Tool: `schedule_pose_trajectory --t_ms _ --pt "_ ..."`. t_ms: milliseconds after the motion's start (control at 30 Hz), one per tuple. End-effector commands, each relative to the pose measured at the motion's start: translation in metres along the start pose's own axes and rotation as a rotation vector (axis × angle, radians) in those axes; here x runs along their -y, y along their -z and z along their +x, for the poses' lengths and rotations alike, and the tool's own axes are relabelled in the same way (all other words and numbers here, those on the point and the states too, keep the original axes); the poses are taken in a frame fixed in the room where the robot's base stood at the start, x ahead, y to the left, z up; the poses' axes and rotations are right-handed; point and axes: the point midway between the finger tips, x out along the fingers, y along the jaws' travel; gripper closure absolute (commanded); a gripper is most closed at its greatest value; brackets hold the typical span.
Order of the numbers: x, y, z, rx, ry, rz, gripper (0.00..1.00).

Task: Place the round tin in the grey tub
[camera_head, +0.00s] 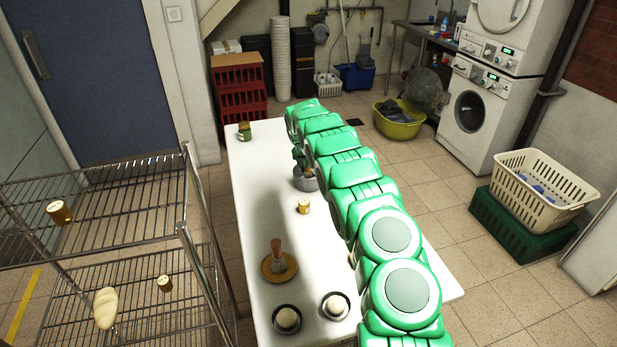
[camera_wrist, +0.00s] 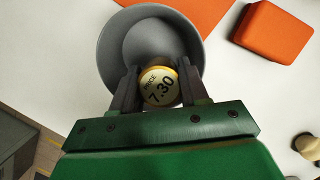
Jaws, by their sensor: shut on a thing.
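The round tin (camera_wrist: 158,87), gold with a pale lid marked "PRICE 7.30", is between the two dark fingers of my gripper (camera_wrist: 157,88) in the wrist view. My gripper is shut on it. The grey tub (camera_wrist: 107,50) is a round, open bowl shape directly behind the tin in that view, so the tin appears over its near part. I cannot tell how far the tin is above the tub floor. In the head view the grey tub (camera_head: 304,185) stands on the white table, partly hidden by my green arm.
An orange box (camera_wrist: 275,32) lies beside the tub. Wire shelves (camera_head: 110,190) stand left.

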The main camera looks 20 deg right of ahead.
Motion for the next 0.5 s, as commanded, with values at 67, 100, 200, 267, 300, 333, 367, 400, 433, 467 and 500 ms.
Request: schedule_pose_trajectory --t_ms 67,100,200,267,300,333,367,400,433,467,500 --pt "-0.004 -0.001 0.007 -0.001 -0.003 0.000 0.91" --pt "-0.005 -0.002 0.009 0.000 -0.004 0.000 0.91" --pt "-0.007 -0.004 0.013 0.000 -0.002 -0.001 0.91" --pt "-0.008 -0.005 0.015 0.000 -0.001 -0.001 0.91" --pt "-0.008 -0.005 0.016 -0.001 0.000 -0.001 0.91" --pt "-0.008 -0.005 0.017 -0.001 0.000 -0.001 0.91" --pt "-0.008 -0.005 0.017 -0.001 0.000 -0.001 0.91" --pt "-0.008 -0.006 0.018 -0.001 0.000 -0.001 0.91" --pt "-0.009 -0.006 0.018 -0.001 0.000 -0.001 0.91" --pt "-0.009 -0.006 0.018 -0.001 0.000 -0.001 0.91" --pt "-0.009 -0.006 0.019 -0.001 0.000 -0.001 0.91"
